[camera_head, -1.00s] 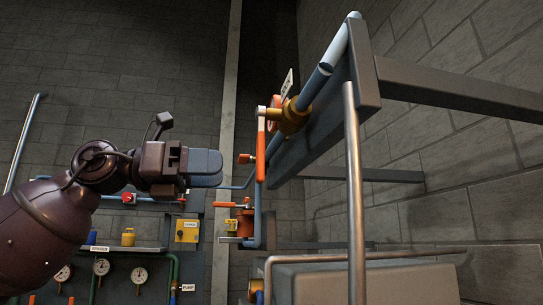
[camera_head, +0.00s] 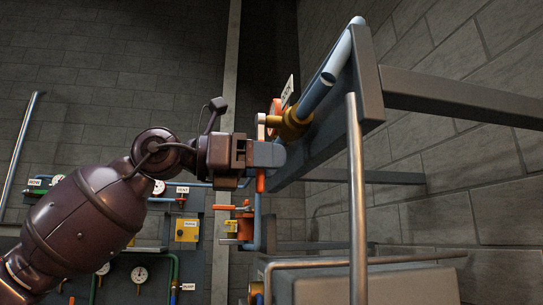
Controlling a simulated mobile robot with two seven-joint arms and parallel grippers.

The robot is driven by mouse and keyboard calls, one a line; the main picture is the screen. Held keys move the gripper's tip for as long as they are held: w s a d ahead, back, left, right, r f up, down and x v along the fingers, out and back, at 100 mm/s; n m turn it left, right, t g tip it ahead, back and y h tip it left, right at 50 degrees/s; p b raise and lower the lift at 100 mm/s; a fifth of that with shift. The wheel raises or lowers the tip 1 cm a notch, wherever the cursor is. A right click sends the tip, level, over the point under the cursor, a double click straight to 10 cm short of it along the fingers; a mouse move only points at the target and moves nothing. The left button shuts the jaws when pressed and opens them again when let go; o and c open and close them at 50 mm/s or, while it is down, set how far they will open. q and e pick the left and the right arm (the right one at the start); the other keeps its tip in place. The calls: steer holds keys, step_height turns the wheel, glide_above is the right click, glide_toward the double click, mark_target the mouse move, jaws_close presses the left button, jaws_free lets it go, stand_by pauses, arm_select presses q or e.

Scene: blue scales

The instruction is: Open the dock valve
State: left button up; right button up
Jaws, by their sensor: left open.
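The dock valve's brass body (camera_head: 293,124) sits on the light blue pipe at upper middle, beside the grey frame. Its orange lever (camera_head: 261,131) hangs straight down along the pipe side, with a pale hub at its top. A tilted label plate (camera_head: 287,89), too slanted to read, is above it. My left gripper (camera_head: 278,154) comes in from the left, and its blue-grey fingers overlap the middle of the lever. The gripper is open; whether the fingers straddle the lever or are in front of it I cannot tell. My right gripper is not in view.
A grey frame beam (camera_head: 370,75) and a vertical metal rail (camera_head: 356,200) stand right of the valve. Below are a smaller orange-handled valve (camera_head: 243,208), a yellow box (camera_head: 187,230) and a gauge panel (camera_head: 139,274). A grey tank (camera_head: 380,285) fills the lower right.

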arm_select(q)
steer(key=shift+w+d, duration=0.1)
steer(key=shift+d, duration=0.25)
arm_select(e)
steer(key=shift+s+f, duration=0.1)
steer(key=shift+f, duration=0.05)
arm_select(q)
jaws_close()
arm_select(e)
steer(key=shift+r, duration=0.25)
arm_select(q)
steer(key=shift+s+d+r+n+b, duration=0.2)
steer(key=shift+s+n+b, duration=0.55)
steer(key=shift+n, duration=0.45)
steer(key=shift+s+d+r+n+b, duration=0.25)
steer(key=shift+s+n+b, duration=0.25)
steer(key=shift+n+b, duration=0.6)
steer(key=shift+s+d+r+n+b, duration=0.2)
steer(key=shift+s+n+b, duration=0.5)
steer(key=shift+n, duration=0.6)
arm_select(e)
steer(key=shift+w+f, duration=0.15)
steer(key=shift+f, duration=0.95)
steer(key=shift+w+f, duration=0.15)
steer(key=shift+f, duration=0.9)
